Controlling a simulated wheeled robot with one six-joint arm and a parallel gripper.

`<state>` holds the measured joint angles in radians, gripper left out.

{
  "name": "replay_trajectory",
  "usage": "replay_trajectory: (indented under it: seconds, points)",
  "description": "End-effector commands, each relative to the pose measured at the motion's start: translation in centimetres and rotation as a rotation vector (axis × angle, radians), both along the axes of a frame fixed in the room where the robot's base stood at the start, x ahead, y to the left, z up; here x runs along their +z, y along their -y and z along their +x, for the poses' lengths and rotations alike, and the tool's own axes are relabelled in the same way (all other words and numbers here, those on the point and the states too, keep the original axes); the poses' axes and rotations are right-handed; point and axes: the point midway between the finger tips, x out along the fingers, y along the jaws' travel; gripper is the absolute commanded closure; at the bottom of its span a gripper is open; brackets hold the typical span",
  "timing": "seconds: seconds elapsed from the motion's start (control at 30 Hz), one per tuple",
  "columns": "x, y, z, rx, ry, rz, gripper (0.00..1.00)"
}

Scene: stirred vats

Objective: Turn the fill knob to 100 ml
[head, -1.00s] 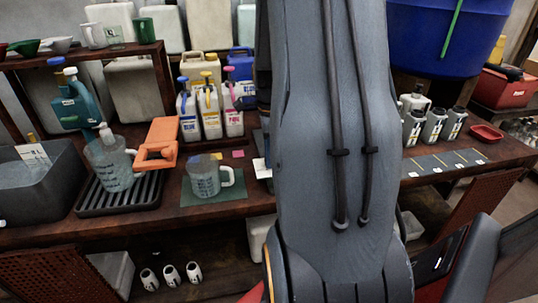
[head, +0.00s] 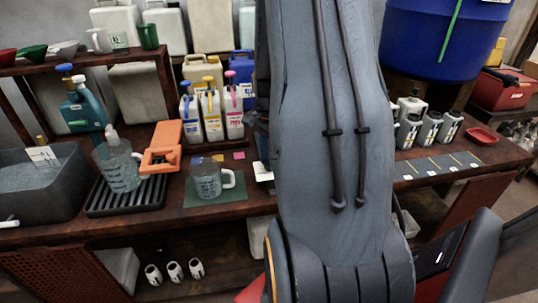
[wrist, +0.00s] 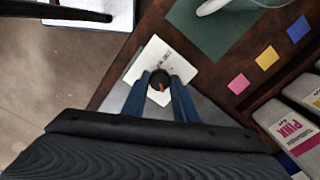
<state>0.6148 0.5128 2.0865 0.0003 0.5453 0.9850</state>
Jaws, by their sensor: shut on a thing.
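The fill knob (wrist: 158,77) is a small dark round knob with an orange pointer mark, seen in the wrist view. It sits on a white dial plate (wrist: 140,67) with small dark marks that I cannot read. My gripper (wrist: 161,80) has its two blue fingers on either side of the knob and is shut on it. In the head view a bit of the white dial plate (head: 262,172) shows beside my arm; the gripper and knob are hidden behind the arm there.
Left of the dial, a measuring jug (head: 206,180) stands on a green mat (head: 236,195). Colored sticky notes (wrist: 267,57) and labeled bottles (head: 212,115) are close by.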

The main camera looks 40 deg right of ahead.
Motion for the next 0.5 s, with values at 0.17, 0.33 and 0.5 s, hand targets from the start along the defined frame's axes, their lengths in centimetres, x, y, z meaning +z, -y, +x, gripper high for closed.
replay_trajectory:
  seconds: [0.17,0.33,0.5]
  points:
    - [0.35,0.21,0.23,0.166,0.007,-0.005,0.96]
    - [0.36,0.23,0.26,0.327,0.007,-0.005,0.96]
    - [0.38,0.26,0.32,0.489,0.009,-0.008,0.96]
